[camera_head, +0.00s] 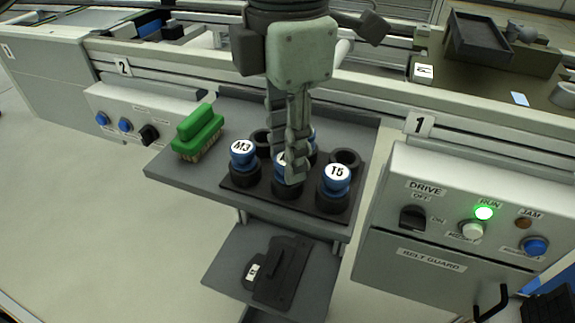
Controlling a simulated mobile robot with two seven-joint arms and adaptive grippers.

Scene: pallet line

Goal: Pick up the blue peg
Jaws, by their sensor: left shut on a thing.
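Several blue pegs with white round labels stand in a dark holder block (240,186) on a grey shelf. The peg marked M3 (243,158) is at the left and the one marked T5 (335,183) at the right. Between them is a middle blue peg (279,172), its label mostly covered by my fingers. Another blue peg (313,143) shows partly behind. My left gripper (293,172) reaches down from the top and is shut on the middle blue peg, which still appears seated in its socket. My right gripper is out of view.
Empty black sockets (345,157) show in the back row. A green brush (198,132) lies left of the block on the grey shelf (180,172). A dark flat item (283,272) lies on the lower shelf. Control box 1 (455,210) stands close at the right.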

